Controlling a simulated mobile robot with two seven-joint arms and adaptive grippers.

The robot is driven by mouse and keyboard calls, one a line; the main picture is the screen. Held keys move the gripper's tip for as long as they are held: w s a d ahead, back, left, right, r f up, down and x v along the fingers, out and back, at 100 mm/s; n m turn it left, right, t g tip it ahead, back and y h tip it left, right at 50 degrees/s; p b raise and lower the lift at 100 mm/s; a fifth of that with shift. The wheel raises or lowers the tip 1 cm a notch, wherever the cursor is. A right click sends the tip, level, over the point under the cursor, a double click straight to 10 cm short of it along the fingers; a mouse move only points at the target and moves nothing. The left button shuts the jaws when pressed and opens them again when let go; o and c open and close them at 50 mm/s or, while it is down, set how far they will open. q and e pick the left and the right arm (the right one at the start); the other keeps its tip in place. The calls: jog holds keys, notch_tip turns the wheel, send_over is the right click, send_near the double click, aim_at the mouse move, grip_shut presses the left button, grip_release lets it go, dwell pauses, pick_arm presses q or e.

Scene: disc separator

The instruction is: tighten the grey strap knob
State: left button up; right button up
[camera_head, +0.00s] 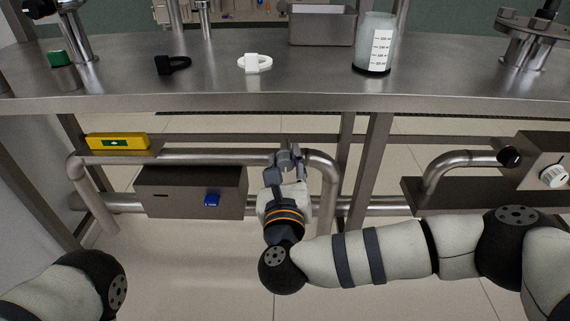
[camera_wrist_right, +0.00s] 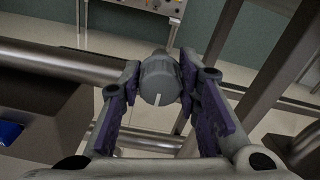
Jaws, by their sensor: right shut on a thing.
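The grey strap knob (camera_wrist_right: 159,80) is a ribbed round knob with a white line mark, which points down in the right wrist view. In the head view the knob (camera_head: 285,159) sits at the pipe below the table's front edge. My right gripper (camera_head: 289,160) is shut on it, with one finger on each side; the fingers also show in the right wrist view (camera_wrist_right: 160,88). The strap behind the knob is mostly hidden. In the head view only part of my left arm shows at the lower left; its gripper is out of view.
The steel table (camera_head: 215,85) overhangs the pipes (camera_head: 210,159). A dark box (camera_head: 175,192) with a blue knob (camera_head: 212,200) is left of my right gripper. A yellow level (camera_head: 118,142) lies at the far left. A white knob (camera_head: 553,176) is at the right. A table leg (camera_head: 369,165) stands close right.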

jog(key=shift+o, duration=0.2)
dwell(0.4)
jog(key=o, duration=1.1)
jog(key=shift+o, duration=0.2)
jog(key=s, duration=1.2)
